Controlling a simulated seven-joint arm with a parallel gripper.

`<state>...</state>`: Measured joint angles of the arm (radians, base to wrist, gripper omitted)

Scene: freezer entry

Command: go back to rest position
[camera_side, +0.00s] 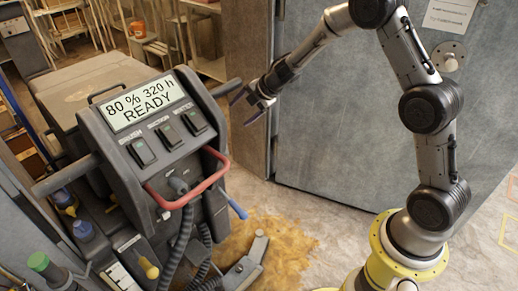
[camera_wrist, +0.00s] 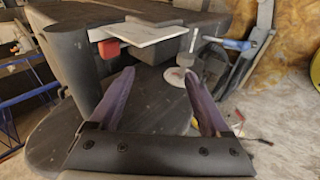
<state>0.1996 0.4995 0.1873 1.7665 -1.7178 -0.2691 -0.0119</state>
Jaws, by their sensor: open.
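My gripper (camera_side: 241,109) is in the upper middle of the side view, at the end of my bent arm. Its fingers are spread and nothing is between them. It is just right of the grey machine's black side handle (camera_side: 226,88); I cannot tell the exact gap. In the wrist view my gripper (camera_wrist: 158,72) shows two purple-grey fingers apart, pointing at dark machine parts. The machine's display (camera_side: 146,101) reads "80 % 320 h READY", above several dark switches (camera_side: 168,136).
A red bar (camera_side: 185,190) and black hoses (camera_side: 182,240) are on the machine's front. A large grey door (camera_side: 340,130) stands behind my arm. A brown stain (camera_side: 285,250) marks the floor. Shelves (camera_side: 205,65) stand at the back. Floor between machine and my base looks open.

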